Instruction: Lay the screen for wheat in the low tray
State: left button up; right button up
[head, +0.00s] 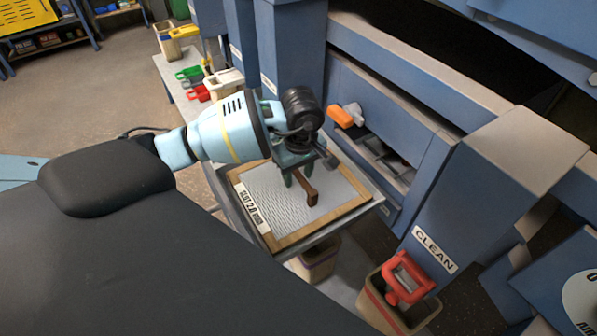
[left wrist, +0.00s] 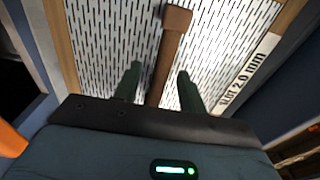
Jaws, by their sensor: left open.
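A wood-framed slotted metal screen (head: 260,205), with a label reading 2.0 mm, lies flat on a grey tray-like support (head: 330,232) beside the blue machine. A brown wooden handle (head: 312,198) runs across the middle of the screen. My left gripper (head: 296,180) is over the screen, open. In the left wrist view, the slotted plate (left wrist: 105,40) fills the upper part, and the brown handle (left wrist: 168,50) lies between the two green fingers of the left gripper (left wrist: 158,85), with gaps visible on both sides. My right gripper is not in view.
A bin (head: 372,302) with a red-handled tool (head: 405,278) stands below the CLEAN label (head: 435,250). An orange-and-white object (head: 343,115) is at the machine's opening. Another bin (head: 315,262) is under the tray. Green and red scoops lie on a bench (head: 172,77) behind.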

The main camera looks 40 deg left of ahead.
pick_arm(q)
jog(key=r, duration=0.8)
jog(key=shift+s+d, duration=0.1)
jog(key=shift+d, duration=0.15)
jog(key=shift+f, duration=0.1)
